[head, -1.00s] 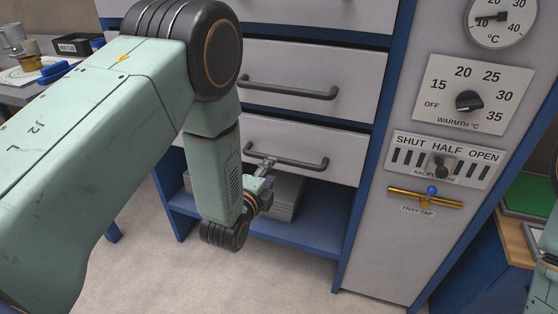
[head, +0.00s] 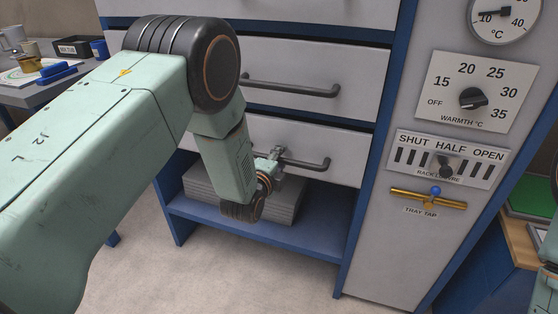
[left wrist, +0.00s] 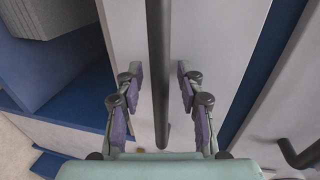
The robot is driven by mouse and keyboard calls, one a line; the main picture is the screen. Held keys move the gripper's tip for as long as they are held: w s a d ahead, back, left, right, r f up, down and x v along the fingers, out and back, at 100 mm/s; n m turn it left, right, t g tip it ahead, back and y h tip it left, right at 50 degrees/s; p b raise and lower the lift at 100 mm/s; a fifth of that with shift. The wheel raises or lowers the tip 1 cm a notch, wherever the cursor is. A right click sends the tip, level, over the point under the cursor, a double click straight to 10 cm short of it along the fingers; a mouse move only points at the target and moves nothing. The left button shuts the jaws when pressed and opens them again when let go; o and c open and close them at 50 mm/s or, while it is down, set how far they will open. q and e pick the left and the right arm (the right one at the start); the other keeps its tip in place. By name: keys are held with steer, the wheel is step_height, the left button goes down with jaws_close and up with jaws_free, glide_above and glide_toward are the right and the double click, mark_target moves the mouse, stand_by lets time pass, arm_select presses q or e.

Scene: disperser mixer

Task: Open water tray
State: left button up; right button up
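The lowest drawer (head: 335,142) has a pale front and a dark bar handle (head: 318,163), and looks shut. No label on it shows, so I cannot tell from lettering that it is the water tray. My left gripper (head: 279,156) is at the middle of this handle. In the left wrist view the open fingers of my left gripper (left wrist: 160,75) stand on either side of the handle bar (left wrist: 159,60), with a gap on each side. My arm hides the drawer's left part. My right gripper is out of view.
Another drawer (head: 355,65) with a similar handle sits above. A blue shelf (head: 315,238) below holds a grey stack (head: 287,203). A panel to the right carries a warmth knob (head: 472,98), a slider and a brass tray tap (head: 410,195). The floor in front is clear.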

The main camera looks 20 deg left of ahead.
arm_select(q)
jaws_close()
stand_by(0.8)
